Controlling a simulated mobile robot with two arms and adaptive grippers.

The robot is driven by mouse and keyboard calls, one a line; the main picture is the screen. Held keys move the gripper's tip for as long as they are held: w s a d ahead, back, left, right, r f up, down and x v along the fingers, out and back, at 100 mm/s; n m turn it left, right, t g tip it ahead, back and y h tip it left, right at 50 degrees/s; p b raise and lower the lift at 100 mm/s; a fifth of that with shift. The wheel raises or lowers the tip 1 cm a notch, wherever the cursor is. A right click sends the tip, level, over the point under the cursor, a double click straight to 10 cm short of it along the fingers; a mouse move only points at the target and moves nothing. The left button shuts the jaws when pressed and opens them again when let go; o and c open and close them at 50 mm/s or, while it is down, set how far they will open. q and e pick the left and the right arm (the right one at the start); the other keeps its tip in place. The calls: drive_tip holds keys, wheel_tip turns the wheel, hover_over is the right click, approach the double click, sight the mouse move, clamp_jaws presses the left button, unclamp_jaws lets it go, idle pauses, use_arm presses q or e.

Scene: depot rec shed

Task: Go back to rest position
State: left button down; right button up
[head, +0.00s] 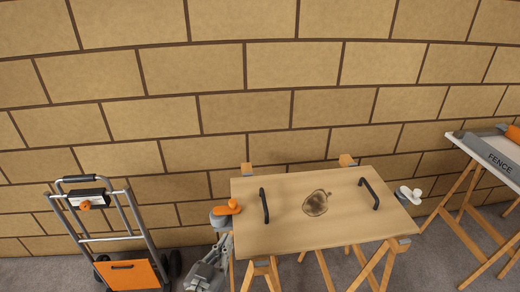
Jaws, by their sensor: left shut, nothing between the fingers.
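My left gripper (225,246) is at the bottom, left of the wooden workbench (285,231). Its grey fingers point up, shut and empty, just below a grey fitting with an orange handle (226,208) at the bench's left edge. I cannot tell whether the fingers touch the fitting. My right gripper is not in view.
The bench has two black handles (264,206) (369,194), a brown roundish patch or object (317,203), and a white-knobbed fitting (409,195) at right. A hand truck (120,240) stands left. A table (495,150) with a grey "FENCE" piece stands right. A block wall (245,110) is behind.

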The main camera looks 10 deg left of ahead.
use_arm(q)
drive_tip(key=s+a+f+g+y, duration=0.1)
drive_tip(key=s+a+f+g, duration=0.1)
drive_tip(key=s+g, duration=0.45)
drive_tip(key=s+a+f+g+y, duration=0.1)
drive_tip(key=s+f+g, duration=0.2)
drive_tip(key=s, duration=0.6)
drive_tip(key=s+a+f+g+y, duration=0.15)
drive_tip(key=s+g, duration=0.25)
drive_tip(key=s, duration=0.4)
wheel_tip(320, 180, down, 27)
drive_tip(key=s+g, duration=0.2)
drive_tip(key=s, duration=0.1)
drive_tip(key=s+a+f+p, duration=0.1)
drive_tip(key=s+a+f, duration=0.2)
drive_tip(key=s+f, duration=1.1)
drive_tip(key=shift+s+f+g, duration=0.35)
drive_tip(key=shift+s+g, duration=0.1)
drive_tip(key=shift+s, duration=0.7)
drive_tip(key=shift+a+h, duration=0.1)
drive_tip(key=shift+h, duration=0.15)
